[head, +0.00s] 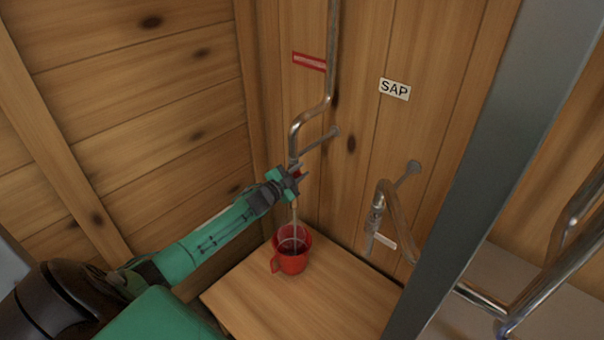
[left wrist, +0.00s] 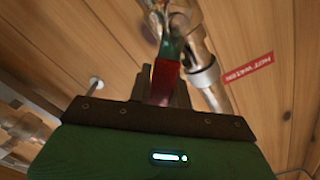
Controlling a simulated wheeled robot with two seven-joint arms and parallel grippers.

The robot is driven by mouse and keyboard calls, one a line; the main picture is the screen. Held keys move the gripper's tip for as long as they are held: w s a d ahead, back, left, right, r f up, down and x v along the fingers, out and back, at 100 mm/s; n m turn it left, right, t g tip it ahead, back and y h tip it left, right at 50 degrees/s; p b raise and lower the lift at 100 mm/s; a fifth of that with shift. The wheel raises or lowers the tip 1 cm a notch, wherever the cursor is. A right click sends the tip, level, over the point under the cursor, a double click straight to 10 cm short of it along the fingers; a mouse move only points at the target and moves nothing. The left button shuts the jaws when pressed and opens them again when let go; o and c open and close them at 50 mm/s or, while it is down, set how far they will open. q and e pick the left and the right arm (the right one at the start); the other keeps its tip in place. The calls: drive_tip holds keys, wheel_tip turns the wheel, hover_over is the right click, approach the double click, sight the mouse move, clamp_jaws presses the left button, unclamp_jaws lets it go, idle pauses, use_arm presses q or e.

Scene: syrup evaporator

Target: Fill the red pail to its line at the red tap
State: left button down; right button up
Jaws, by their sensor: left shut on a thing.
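The red pail (head: 291,262) stands upright on a wooden bench below the red tap. A thin stream (head: 294,216) runs from the tap down into it. Dark liquid and a pale curved mark show inside the pail; I cannot tell how the level stands to the line. My left gripper (head: 290,180) is at the tap, shut on its red handle (left wrist: 165,82). The fingers hide much of the tap in the head view; its metal pipe (head: 296,135) rises above. My right gripper is not in view.
The wooden bench (head: 335,298) is clear right of the pail. A red label (left wrist: 248,69) on the wall reads HOT WATER. A second tap (head: 376,212) hangs to the right under a SAP sign (head: 395,89). A grey metal post (head: 490,150) crosses the right side.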

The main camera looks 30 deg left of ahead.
use_arm(q)
drive_tip(key=shift+a+r+n, duration=0.2)
drive_tip(key=shift+a+n, duration=0.1)
drive_tip(key=shift+n, duration=0.5)
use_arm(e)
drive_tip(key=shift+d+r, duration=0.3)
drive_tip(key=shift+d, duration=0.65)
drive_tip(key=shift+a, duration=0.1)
use_arm(q)
drive_tip(key=c, duration=1.4)
unclamp_jaws()
drive_tip(key=shift+c, duration=0.2)
drive_tip(key=shift+o, duration=0.8)
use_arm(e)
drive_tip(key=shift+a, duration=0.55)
